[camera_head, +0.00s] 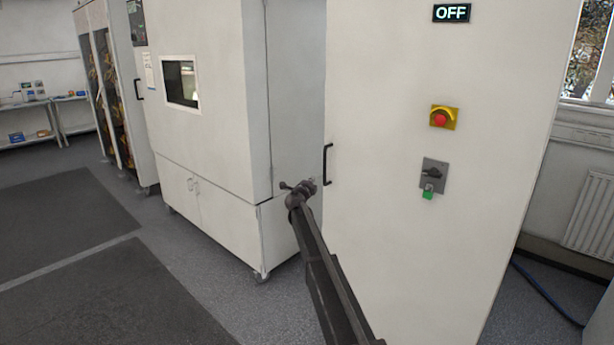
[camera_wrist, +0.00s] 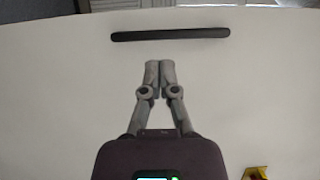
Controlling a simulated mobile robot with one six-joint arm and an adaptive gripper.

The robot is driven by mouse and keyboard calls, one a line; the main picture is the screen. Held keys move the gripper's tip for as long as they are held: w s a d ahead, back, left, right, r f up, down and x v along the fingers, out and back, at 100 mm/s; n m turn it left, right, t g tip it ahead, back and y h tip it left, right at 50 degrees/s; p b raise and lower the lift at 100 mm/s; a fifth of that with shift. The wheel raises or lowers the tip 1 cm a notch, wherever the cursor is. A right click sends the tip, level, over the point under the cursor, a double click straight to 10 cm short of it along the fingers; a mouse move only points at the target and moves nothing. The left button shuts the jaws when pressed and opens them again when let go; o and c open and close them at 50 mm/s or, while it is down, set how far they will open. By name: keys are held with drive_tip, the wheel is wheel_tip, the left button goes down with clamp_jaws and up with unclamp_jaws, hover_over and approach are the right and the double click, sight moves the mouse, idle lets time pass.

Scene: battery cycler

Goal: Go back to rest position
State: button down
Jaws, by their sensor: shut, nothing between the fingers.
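My arm reaches up from the bottom of the head view, and its end with my gripper (camera_head: 303,188) is in front of the white cabinet (camera_head: 400,262), left of its black door handle (camera_head: 327,164). In the wrist view my gripper (camera_wrist: 160,66) is shut and empty, its two grey fingertips together. The fingertips point toward a black bar handle (camera_wrist: 170,34) on the white surface and appear apart from it. In the head view the fingers are small and hard to make out.
A white chamber (camera_head: 212,140) with a window stands left. Open floor with dark mats (camera_head: 110,300) lies at lower left.

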drive_tip(key=s+a+f+n+g+y, duration=0.2)
drive_tip(key=s+f+n+y, duration=0.15)
drive_tip(key=s+n, duration=0.4)
drive_tip(key=s+a+f+n+g+y, duration=0.15)
drive_tip(key=s+n+y, duration=0.35)
drive_tip(key=s, duration=0.5)
drive_tip(key=s+a+f+n+g+y, duration=0.1)
drive_tip(key=s+a+f+n+y, duration=0.15)
drive_tip(key=s+n+y, duration=0.5)
drive_tip(key=s+d+f+n+g+h, duration=0.1)
drive_tip(key=s+d+f+g+h, duration=0.2)
drive_tip(key=s, duration=0.9)
drive_tip(key=s+d+f+g+h, duration=0.3)
drive_tip(key=s+d+f+g, duration=0.1)
drive_tip(key=s, duration=0.9)
drive_tip(key=s+d+f+n+g+h, duration=0.1)
drive_tip(key=s+d+f+g, duration=0.3)
drive_tip(key=s, duration=0.8)
drive_tip(key=shift+s+d+f+n+g+h, duration=0.25)
drive_tip(key=shift+d+g+h, duration=0.4)
drive_tip(key=shift+d+h, duration=0.4)
drive_tip(key=shift+d, duration=0.1)
